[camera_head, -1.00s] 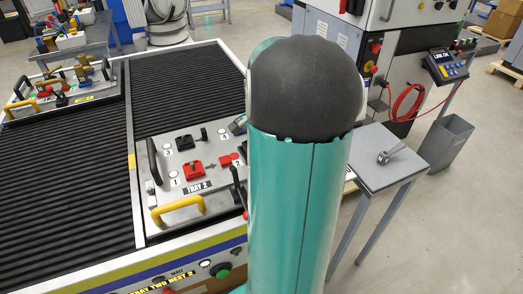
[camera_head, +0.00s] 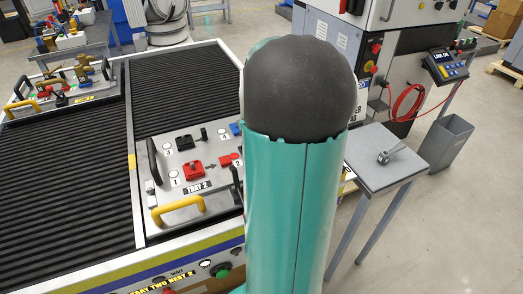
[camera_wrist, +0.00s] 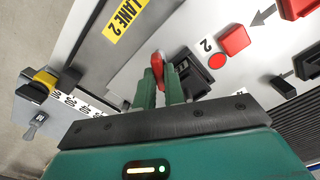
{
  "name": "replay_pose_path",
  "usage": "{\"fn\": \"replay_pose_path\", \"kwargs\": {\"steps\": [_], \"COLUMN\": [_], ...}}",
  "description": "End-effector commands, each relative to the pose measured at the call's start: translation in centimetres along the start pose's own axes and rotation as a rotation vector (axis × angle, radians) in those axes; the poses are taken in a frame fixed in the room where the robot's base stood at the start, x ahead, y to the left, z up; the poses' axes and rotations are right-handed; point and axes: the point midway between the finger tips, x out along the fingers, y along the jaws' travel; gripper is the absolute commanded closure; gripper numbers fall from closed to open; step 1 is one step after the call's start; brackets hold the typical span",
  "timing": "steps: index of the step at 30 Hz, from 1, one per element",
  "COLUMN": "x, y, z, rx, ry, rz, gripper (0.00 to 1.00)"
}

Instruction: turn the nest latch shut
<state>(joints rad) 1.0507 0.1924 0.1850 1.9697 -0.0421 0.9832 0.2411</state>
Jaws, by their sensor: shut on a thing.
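In the wrist view, my gripper (camera_wrist: 162,88) has its two green fingers closed around a red latch handle (camera_wrist: 157,66). The handle's tip sticks out beyond the fingers, beside a dark nest block (camera_wrist: 196,74). The fingers hide the rest of the latch, so I cannot tell how far it is turned. A red part (camera_wrist: 233,40) and a "2" label lie just right of the block. In the head view, tray 2 (camera_head: 215,203) shows several nests and red parts. My arm hides the gripper and the latch there.
A yellow handle (camera_head: 178,209) and a black handle (camera_head: 152,160) rise from the tray. A blue piece (camera_head: 236,128) is near label 4. A side table (camera_head: 385,165) and a grey bin (camera_head: 445,140) stand right. The wrist view shows a black-and-yellow piece (camera_wrist: 48,80) and a scale.

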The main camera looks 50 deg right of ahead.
Motion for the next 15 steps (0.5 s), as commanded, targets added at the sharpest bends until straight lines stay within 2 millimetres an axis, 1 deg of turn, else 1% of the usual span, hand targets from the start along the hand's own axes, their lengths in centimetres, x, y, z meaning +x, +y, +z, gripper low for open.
{"fn": "replay_pose_path", "kwargs": {"steps": [2, 10, 12, 15], "x": [-0.05, -0.06, -0.06, -0.06], "y": [-0.06, -0.02, -0.04, -0.04], "z": [0.00, -0.01, 0.00, 0.00], "rx": [-0.059, -0.385, -0.445, -0.483], "ry": [0.001, 0.001, 0.001, 0.001], "rz": [0.000, 0.000, 0.000, 0.000], "gripper": [1.00, 1.00, 1.00, 1.00]}}
